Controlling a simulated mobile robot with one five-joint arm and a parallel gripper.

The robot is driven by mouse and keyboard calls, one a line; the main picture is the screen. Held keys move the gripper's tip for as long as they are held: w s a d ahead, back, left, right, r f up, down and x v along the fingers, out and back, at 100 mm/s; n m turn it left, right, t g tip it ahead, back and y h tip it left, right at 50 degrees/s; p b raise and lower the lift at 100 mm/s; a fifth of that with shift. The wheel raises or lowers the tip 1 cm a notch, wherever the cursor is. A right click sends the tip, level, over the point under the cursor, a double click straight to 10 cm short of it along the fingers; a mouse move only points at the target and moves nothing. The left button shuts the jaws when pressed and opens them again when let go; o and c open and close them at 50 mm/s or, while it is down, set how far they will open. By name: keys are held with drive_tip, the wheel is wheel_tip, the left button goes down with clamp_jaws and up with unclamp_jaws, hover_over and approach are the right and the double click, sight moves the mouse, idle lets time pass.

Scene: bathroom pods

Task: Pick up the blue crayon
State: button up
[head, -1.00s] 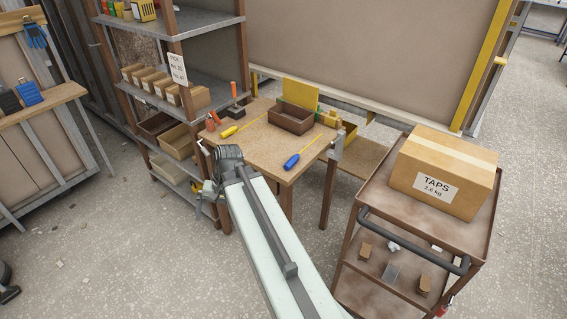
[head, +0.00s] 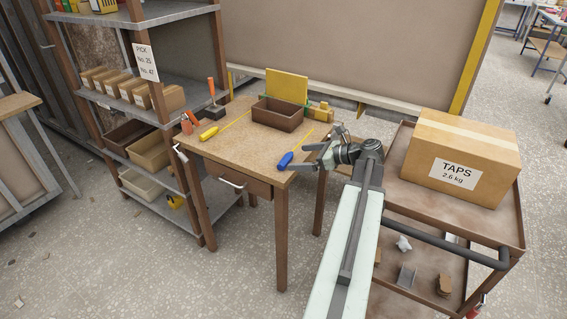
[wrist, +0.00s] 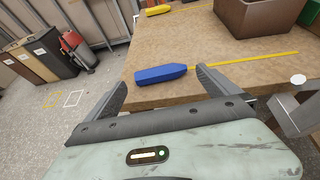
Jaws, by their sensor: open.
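The blue crayon (head: 285,160) lies on the wooden worktable (head: 232,147) near its front right edge. In the wrist view the blue crayon (wrist: 161,74) lies flat, pointed end to the right, ahead of my gripper (wrist: 165,86). The gripper's two fingers are wide apart, with the crayon showing between and beyond them. In the head view my gripper (head: 308,158) is at the table's right edge, close to the crayon's right side. Nothing is held. Whether a finger touches the crayon, I cannot tell.
A yellow crayon-like piece (head: 209,132) lies at the table's left. A brown box (head: 278,118) stands at the back, with yellow blocks (head: 321,114) beside it. A cart (head: 505,225) with a TAPS carton (head: 465,150) stands to the right. Shelves (head: 186,90) stand left.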

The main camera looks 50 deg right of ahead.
sight(287, 157)
drive_tip(key=b+x, duration=0.1)
drive_tip(key=x, duration=0.5)
drive_tip(key=shift+w+a+b, duration=0.1)
drive_tip(key=shift+w+b, duration=0.25)
drive_tip(key=shift+b, duration=0.05)
drive_tip(key=c, duration=1.1)
